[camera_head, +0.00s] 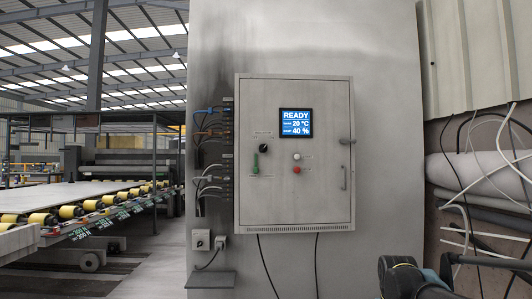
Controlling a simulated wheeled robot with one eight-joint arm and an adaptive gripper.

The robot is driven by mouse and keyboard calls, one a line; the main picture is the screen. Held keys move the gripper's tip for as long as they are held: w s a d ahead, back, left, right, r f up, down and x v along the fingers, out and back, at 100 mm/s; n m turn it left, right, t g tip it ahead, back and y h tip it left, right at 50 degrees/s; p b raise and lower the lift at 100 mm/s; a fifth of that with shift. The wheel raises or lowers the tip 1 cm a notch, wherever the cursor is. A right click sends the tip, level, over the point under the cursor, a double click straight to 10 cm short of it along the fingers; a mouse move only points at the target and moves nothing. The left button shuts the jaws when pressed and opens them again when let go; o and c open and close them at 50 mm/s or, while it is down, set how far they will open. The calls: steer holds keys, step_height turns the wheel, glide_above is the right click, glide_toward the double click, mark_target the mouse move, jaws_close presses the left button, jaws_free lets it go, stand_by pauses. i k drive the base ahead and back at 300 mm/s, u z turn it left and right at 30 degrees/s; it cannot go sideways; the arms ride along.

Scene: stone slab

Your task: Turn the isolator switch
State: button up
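A grey control cabinet (325,205) is mounted on a pale wall panel in the head view. A black rotary knob (264,149) sits on its door, left of centre, under a small label too small to read surely; it appears to be the isolator switch. The knob's exact pointing direction is too small to tell. Part of my arm shows at the bottom right, well apart from the cabinet. My gripper is not visible.
The door also has a lit display (296,122), a white button (297,156), a red button (297,170) and a handle (343,178). Cables run along the cabinet's left side. A small switch box (199,239) and a shelf (210,280) are lower left. Loose pipes and cables crowd the right.

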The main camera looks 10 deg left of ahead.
mark_target(263, 149)
steer(key=z, duration=0.05)
steer(key=i, duration=1)
steer(key=u, duration=0.05)
